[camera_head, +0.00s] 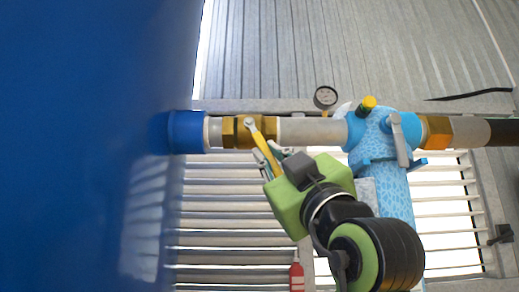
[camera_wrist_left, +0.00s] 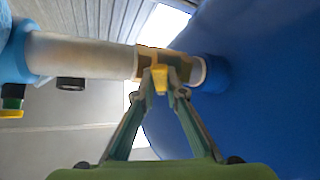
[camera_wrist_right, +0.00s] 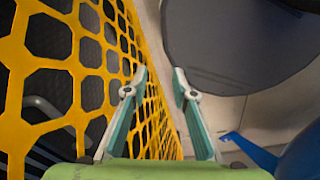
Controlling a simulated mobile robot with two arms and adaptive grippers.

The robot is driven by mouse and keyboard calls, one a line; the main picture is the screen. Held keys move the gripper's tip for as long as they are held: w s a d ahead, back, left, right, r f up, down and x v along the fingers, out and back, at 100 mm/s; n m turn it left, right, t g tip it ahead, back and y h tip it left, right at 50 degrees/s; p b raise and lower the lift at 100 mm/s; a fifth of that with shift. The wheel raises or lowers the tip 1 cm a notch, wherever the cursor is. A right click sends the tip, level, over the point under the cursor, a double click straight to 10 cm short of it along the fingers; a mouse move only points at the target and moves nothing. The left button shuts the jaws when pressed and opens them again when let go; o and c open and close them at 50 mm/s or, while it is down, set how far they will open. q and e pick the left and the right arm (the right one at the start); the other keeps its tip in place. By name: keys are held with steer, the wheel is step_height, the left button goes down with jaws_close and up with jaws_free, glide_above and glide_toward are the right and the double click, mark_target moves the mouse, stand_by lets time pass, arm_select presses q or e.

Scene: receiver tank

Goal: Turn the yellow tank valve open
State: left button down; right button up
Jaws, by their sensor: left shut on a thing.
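The yellow valve handle (camera_head: 264,148) sits on a brass valve body (camera_head: 235,132) in the pipe beside the blue tank (camera_head: 95,140). The handle slants down and right from its pivot bolt, across the pipe's line. My left gripper (camera_head: 267,160) is shut on the lower part of the handle. In the left wrist view the handle (camera_wrist_left: 160,79) shows end-on between the fingertips (camera_wrist_left: 164,78), below the brass body (camera_wrist_left: 173,62). My right gripper (camera_wrist_right: 160,80) is open and empty, away from the valve; it is not in the head view.
Right of the valve stand a pressure gauge (camera_head: 326,97), a light-blue filter housing (camera_head: 388,180) and a grey lever (camera_head: 400,140). A red extinguisher (camera_head: 296,276) is low behind. A yellow mesh (camera_wrist_right: 70,60) lies close beside my right gripper's left finger.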

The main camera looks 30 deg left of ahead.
arm_select(q)
steer(key=shift+s+a+r+n+g+y, duration=0.2)
steer(key=shift+s+a+n+g+y, duration=0.1)
steer(key=shift+n+g, duration=0.1)
steer(key=c, duration=2.1)
jaws_free()
steer(key=shift+a+f, duration=0.1)
steer(key=shift+a, duration=0.6)
steer(key=shift+w+d, duration=0.2)
steer(key=shift+d, duration=0.25)
steer(key=s+d, duration=0.3)
steer(key=s+d+f, duration=0.1)
steer(key=s+d, duration=0.1)
steer(key=d, duration=0.2)
steer(key=s+d, duration=0.3)
steer(key=d, duration=0.1)
steer(key=shift+s+f, duration=0.35)
steer(key=shift+f, duration=0.05)
steer(key=shift+a, duration=0.1)
